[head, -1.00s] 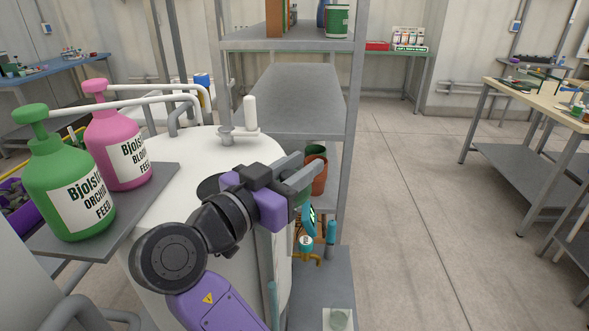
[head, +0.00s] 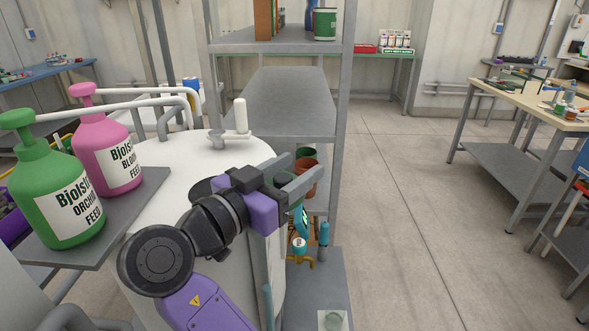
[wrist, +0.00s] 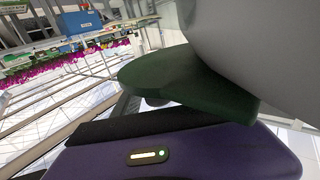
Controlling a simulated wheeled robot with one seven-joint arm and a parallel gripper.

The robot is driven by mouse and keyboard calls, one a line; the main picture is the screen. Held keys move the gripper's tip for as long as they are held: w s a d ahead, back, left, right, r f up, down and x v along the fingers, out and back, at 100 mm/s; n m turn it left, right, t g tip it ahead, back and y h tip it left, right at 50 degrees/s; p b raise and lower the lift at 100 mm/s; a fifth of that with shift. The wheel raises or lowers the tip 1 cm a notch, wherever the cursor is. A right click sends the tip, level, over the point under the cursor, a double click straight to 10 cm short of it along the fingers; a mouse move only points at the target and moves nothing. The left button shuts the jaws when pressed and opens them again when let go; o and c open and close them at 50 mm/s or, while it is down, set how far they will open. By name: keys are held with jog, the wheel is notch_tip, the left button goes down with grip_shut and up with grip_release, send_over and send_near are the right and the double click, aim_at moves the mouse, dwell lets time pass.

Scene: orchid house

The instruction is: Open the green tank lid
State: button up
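A bit of green shows between the fingers. In the wrist view, a dark green rounded piece (wrist: 185,80) lies close above my purple gripper body, against a large grey curved surface. It may be the lid; contact is unclear. The fingertips are hidden there.
A green bottle (head: 58,200) and a pink bottle (head: 105,155) stand on a grey shelf (head: 140,205) at the tank's left. A metal rack (head: 290,85) stands behind, with a reddish pot (head: 308,175) near my fingers. Open floor (head: 400,200) lies to the right.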

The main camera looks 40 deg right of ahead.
aim_at(277, 182)
jog(key=shift+v, duration=3.9)
